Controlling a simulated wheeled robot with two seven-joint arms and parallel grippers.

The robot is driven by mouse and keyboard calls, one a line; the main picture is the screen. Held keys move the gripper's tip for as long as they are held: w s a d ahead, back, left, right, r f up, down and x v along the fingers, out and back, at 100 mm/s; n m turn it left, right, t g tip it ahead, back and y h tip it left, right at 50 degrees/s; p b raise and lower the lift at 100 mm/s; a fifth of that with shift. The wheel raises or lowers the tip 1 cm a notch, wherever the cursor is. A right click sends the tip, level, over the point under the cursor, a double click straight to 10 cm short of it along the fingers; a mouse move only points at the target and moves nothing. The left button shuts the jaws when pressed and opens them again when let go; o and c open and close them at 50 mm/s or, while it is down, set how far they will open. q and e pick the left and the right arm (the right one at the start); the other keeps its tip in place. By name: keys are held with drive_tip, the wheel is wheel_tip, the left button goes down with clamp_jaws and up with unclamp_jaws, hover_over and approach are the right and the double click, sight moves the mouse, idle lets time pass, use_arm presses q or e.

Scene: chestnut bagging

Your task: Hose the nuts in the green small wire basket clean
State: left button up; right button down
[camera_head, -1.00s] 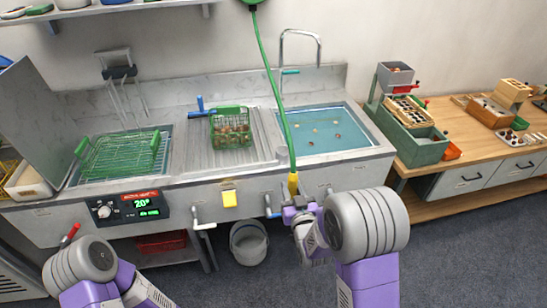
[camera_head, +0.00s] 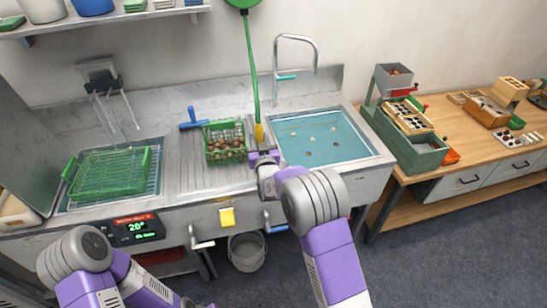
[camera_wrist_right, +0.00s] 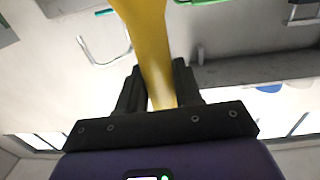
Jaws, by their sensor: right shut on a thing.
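The green small wire basket (camera_head: 226,153) holds several brown nuts and sits on the ribbed metal drainboard between the two basins. My right gripper (camera_head: 262,154) is shut on the yellow nozzle (camera_head: 259,133) of the green hose (camera_head: 250,60), just to the right of the basket. The nozzle also shows between the fingers in the right wrist view (camera_wrist_right: 156,60). The hose runs up to a green reel (camera_head: 243,3) on the wall. No water is seen coming from the nozzle. My left arm is at the lower left; its gripper is not clearly visible.
A larger green wire basket (camera_head: 110,174) is over the left basin. The right basin (camera_head: 335,148) holds water with several nuts in it. A grey bucket (camera_head: 246,250) stands below the counter.

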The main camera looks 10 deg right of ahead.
drive_tip(key=w+a+r+n+y+p, duration=0.1)
drive_tip(key=w+a+r+y+p, duration=0.1)
drive_tip(key=w+a+r+p, duration=0.8)
drive_tip(key=shift+w+a+f+b, duration=0.25)
drive_tip(key=shift+w+f+b, duration=0.4)
drive_tip(key=shift+f+b, duration=0.4)
drive_tip(key=shift+w+a+f+b, duration=0.25)
drive_tip(key=shift+w+f+b, duration=0.45)
drive_tip(key=shift+b, duration=0.6)
drive_tip(key=c, duration=1.3)
unclamp_jaws()
drive_tip(key=shift+s, duration=0.1)
clamp_jaws()
